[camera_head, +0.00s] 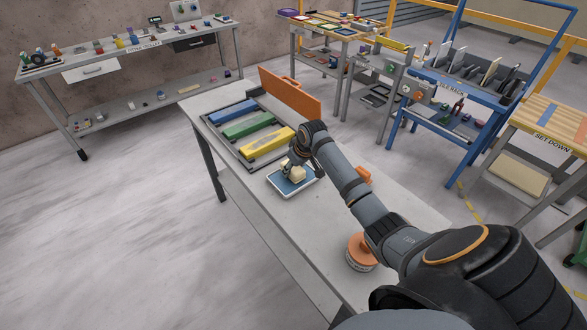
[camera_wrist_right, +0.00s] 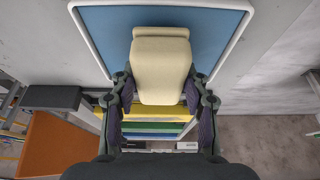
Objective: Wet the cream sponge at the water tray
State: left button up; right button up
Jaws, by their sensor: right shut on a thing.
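The cream sponge (camera_head: 295,172) is between the fingers of my right gripper (camera_head: 291,166), at the water tray (camera_head: 308,185). The tray is shallow, with a white rim and a blue inside. In the right wrist view my right gripper (camera_wrist_right: 160,105) is shut on the cream sponge (camera_wrist_right: 160,70), one finger on each side. The sponge is over the blue of the water tray (camera_wrist_right: 105,35); I cannot tell whether it touches the water. My left gripper is not in view.
Behind the tray on the slab table (camera_head: 350,215) lies a rack with blue (camera_head: 233,112), green (camera_head: 248,124) and yellow (camera_head: 267,145) blocks. An orange case (camera_head: 291,96) stands beside it. An orange round object (camera_head: 361,252) is nearer me. The table's left front is clear.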

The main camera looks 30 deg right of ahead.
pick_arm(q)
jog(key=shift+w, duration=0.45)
pick_arm(e)
jog(key=shift+f, duration=0.1)
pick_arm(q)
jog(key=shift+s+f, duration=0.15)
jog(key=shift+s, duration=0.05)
pick_arm(e)
jog(key=shift+f, duration=0.4)
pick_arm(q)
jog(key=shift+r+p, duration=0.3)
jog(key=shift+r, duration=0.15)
pick_arm(e)
jog(key=shift+f, duration=0.1)
dwell(1.4)
notch_tip(320, 180, up, 7)
jog(key=p, duration=0.8)
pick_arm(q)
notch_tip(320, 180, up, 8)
